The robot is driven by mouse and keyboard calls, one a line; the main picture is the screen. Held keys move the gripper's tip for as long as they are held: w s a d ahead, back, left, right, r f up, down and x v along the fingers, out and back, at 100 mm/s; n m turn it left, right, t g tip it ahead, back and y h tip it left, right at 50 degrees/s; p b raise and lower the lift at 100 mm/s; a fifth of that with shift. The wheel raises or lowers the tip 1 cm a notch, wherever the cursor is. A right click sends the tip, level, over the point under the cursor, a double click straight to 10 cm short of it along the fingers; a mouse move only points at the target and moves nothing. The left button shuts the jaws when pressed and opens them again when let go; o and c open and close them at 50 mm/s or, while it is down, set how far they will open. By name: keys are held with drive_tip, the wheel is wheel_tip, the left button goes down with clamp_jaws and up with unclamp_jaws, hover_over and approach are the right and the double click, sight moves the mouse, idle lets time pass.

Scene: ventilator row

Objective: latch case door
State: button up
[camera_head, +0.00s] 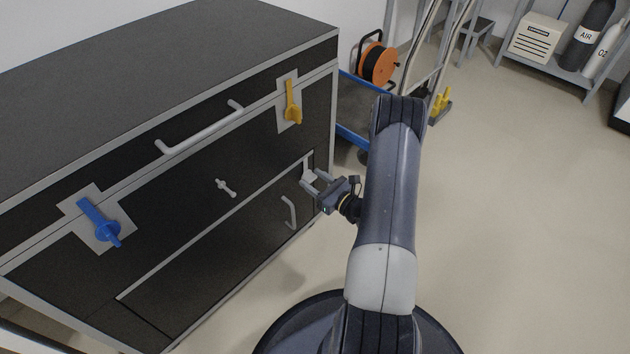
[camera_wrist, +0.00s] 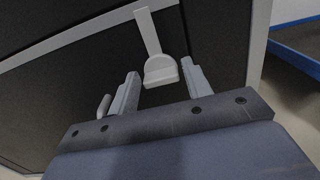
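The black case (camera_head: 180,150) with grey edging stands at the left. Its lower front door (camera_head: 240,235) lies flush with the front as far as I can see, with a grey handle (camera_head: 290,212) near its right end. A white latch (camera_head: 308,172) sits at the door's upper right edge. In the wrist view the latch (camera_wrist: 160,70) hangs down from the grey trim and ends in a wide tab. My gripper (camera_head: 312,183) is open in front of the latch. In the wrist view its two fingers (camera_wrist: 158,88) stand either side of the tab, with gaps showing.
A blue lever (camera_head: 100,224) and a yellow lever (camera_head: 291,103) sit on plates higher on the case front, with a long grey handle (camera_head: 200,133) between them. A blue cart (camera_head: 355,120) stands behind the case's right end.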

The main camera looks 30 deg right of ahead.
clamp_jaws()
idle(0.5)
drive_tip(key=m, duration=0.4)
drive_tip(key=shift+m+p, duration=0.3)
drive_tip(key=shift+m, duration=0.1)
drive_tip(key=m, duration=0.4)
drive_tip(key=shift+d+m+p, duration=0.1)
drive_tip(key=shift+m+p, duration=0.2)
drive_tip(key=shift+p, duration=0.05)
drive_tip(key=m, duration=0.4)
drive_tip(key=shift+f+p, duration=0.1)
drive_tip(key=shift+p, duration=0.3)
drive_tip(key=shift+f+m+p, duration=0.1)
drive_tip(key=shift+m+p, duration=0.2)
drive_tip(key=shift+m, duration=2)
